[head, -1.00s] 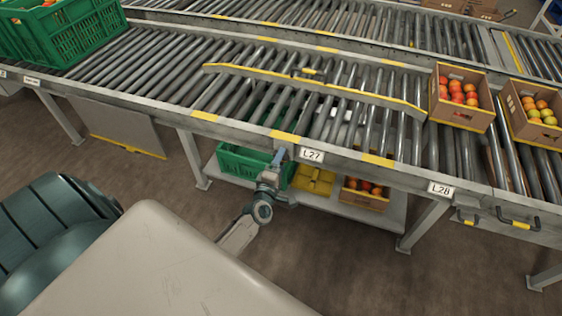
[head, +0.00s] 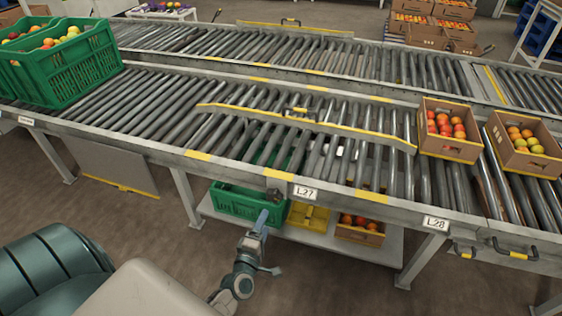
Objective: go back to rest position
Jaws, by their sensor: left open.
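My left gripper (head: 268,208) is open in the head view, in front of the conveyor's near edge below the L27 label (head: 305,193). I see nothing held in it. The gripper overlaps the green crate (head: 232,203) on the lower shelf in the picture; I cannot tell how far apart they are. My left arm comes up from the lower left, past my own body. My right gripper is not in view.
The roller conveyor (head: 330,186) crosses the view. The lower shelf (head: 385,245) holds a yellow crate (head: 308,216) and a tomato box (head: 359,236). The brown floor in front is clear.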

